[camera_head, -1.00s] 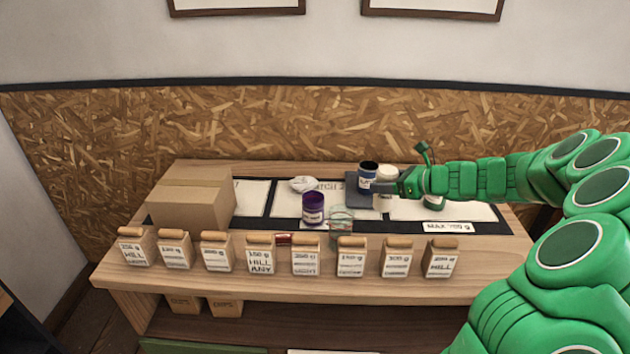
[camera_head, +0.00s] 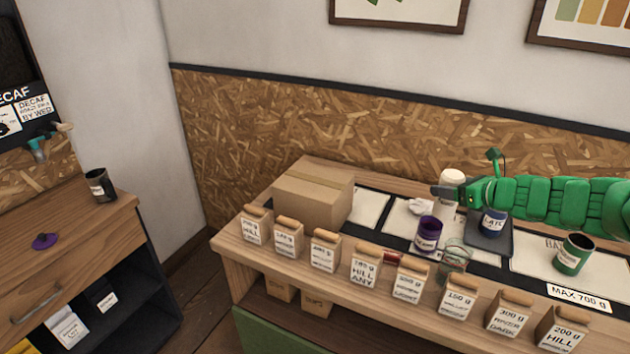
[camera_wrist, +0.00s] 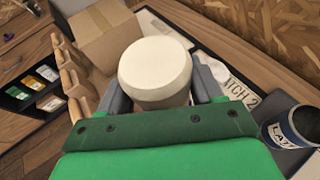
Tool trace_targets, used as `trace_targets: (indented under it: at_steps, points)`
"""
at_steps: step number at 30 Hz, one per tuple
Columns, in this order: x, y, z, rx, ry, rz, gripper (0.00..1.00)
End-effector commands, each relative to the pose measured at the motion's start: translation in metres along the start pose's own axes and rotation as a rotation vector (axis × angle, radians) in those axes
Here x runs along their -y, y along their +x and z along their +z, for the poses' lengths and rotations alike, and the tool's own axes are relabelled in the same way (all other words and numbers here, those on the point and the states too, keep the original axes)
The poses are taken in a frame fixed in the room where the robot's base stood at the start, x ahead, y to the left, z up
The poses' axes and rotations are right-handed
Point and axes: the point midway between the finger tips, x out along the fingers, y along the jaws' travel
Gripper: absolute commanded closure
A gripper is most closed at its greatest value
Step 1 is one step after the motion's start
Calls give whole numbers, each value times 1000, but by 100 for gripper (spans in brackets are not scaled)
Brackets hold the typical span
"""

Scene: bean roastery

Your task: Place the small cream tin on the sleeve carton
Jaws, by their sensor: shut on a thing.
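The small cream tin (camera_head: 452,178) is held upright between the fingers of my gripper (camera_head: 450,193), above the bench behind the purple tin. In the wrist view the cream tin (camera_wrist: 156,66) fills the space between the two fingers of my gripper (camera_wrist: 158,88), its round pale top facing the camera. The sleeve carton (camera_head: 313,196), a closed brown box with a flat taped top, stands at the left end of the bench. It lies left of my gripper. The carton also shows beyond the tin in the wrist view (camera_wrist: 102,32). Its top is bare.
A purple tin (camera_head: 428,235) and a glass (camera_head: 454,257) stand below my gripper. A blue tin (camera_head: 493,222) stands on a dark pad (camera_head: 489,243); a green tin (camera_head: 574,255) is farther right. Several labelled bags (camera_head: 364,265) line the front edge, beside the carton's front.

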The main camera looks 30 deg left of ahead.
Motion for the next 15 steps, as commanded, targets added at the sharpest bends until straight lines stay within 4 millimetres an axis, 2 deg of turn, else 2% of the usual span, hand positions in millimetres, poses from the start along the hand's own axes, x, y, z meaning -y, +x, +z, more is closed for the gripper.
trace_targets:
  at_steps: [3, 15]
  points:
    - [-21, 21, 23, 2, -8, 10, 75]
    - [-96, 79, 90, 2, -15, 33, 75]
